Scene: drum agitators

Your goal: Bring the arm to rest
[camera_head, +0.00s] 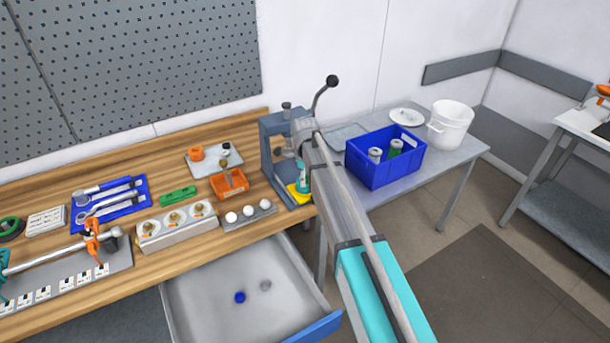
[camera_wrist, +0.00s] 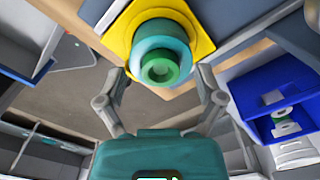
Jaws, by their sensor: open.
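My gripper (camera_wrist: 161,75) is open in the wrist view, with one finger on each side of the picture. A round teal and green part (camera_wrist: 160,60) shows between and beyond the fingertips, against a yellow plate (camera_wrist: 118,38). I cannot tell whether the fingers touch it. In the head view my arm reaches from the lower right to the grey-blue bench press (camera_head: 273,150). The yellow plate (camera_head: 297,194) and a teal piece (camera_head: 303,172) show just left of the arm. My gripper itself is mostly hidden there behind the arm.
The wooden bench (camera_head: 110,170) carries trays, tools and an orange bin (camera_head: 229,183). An open drawer (camera_head: 220,290) sticks out below it. A blue crate (camera_head: 385,168) and a white pot (camera_head: 450,125) stand on the side table, right of the arm. Open floor (camera_head: 500,290) lies at lower right.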

